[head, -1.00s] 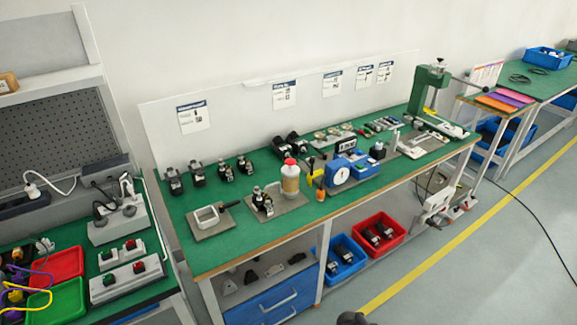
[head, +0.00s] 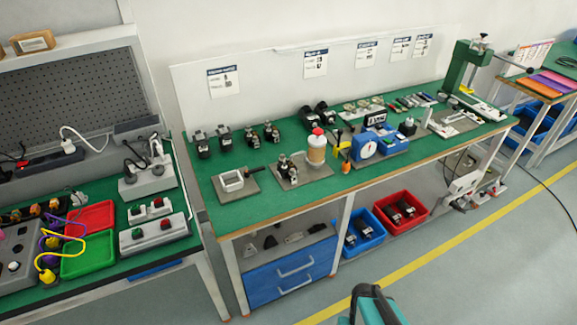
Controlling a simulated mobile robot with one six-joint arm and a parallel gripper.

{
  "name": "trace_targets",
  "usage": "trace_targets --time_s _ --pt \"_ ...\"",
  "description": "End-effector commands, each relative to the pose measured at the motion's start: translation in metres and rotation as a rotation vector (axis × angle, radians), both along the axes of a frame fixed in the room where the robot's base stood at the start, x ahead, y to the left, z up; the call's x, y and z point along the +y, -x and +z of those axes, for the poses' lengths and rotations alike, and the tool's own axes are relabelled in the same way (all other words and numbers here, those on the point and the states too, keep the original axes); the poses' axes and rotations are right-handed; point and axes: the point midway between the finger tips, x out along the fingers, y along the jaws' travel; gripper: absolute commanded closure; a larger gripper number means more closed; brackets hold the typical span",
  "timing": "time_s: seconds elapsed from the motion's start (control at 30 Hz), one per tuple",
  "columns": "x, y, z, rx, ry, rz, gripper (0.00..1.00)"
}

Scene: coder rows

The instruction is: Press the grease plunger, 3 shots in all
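A cream-coloured jar (head: 316,152) with a red top (head: 318,131) stands upright on a grey plate (head: 291,180) near the middle of the green workbench (head: 245,207). The red top looks like the grease plunger, but the view is too small to be sure. A small dark and metallic device (head: 287,168) sits on the same plate, to the left of the jar. My gripper's fingers do not show. A teal and black part, probably of my own arm, rises from the bottom edge, well apart from the jar.
A square metal frame (head: 231,182) stands left of the jar. A blue gauge unit (head: 376,147) and a small orange-and-black item (head: 346,162) are on its right. Blue (head: 358,235) and red (head: 400,212) bins sit below. The grey floor (head: 470,275) in front is clear.

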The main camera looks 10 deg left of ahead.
Motion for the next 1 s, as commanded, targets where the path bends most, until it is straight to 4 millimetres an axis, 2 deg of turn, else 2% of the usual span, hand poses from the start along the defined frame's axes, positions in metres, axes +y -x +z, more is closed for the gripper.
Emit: trace_targets --time_s 0.37,0.4,0.57,1.0 --pt "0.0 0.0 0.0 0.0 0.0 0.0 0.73" --pt "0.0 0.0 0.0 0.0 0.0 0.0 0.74" --pt "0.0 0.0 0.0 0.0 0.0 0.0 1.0" --pt "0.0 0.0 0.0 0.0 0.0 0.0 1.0"
